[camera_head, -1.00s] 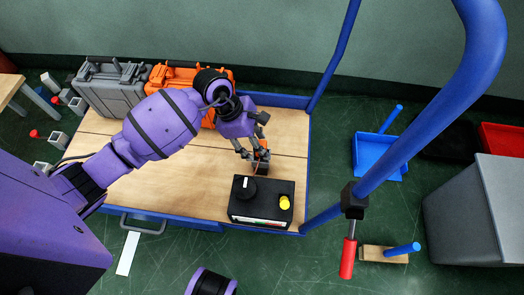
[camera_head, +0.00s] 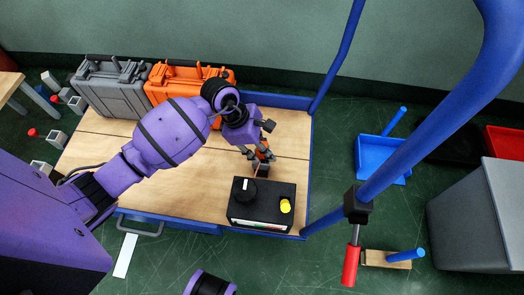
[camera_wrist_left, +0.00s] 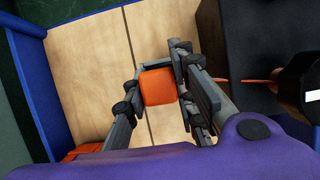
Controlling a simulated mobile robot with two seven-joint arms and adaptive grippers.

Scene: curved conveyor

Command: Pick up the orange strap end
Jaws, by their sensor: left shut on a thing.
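The orange strap end (camera_wrist_left: 158,86) is a small block between the two fingers of my left gripper (camera_wrist_left: 158,92) in the left wrist view. My left gripper is shut on it, above the wooden cart top. A thin orange strip (camera_wrist_left: 236,80) shows to the right of the fingers, beside a black box. In the head view my left gripper (camera_head: 260,157) is just behind the black box (camera_head: 262,205), and the strap end is partly hidden by the fingers. My right gripper is not in view.
The black box has a black knob (camera_head: 244,190) and a yellow button (camera_head: 285,206). Grey (camera_head: 112,88) and orange (camera_head: 190,80) cases stand at the cart's back left. A blue rail (camera_head: 420,125) rises at the right. The wooden top (camera_head: 140,185) is clear at front left.

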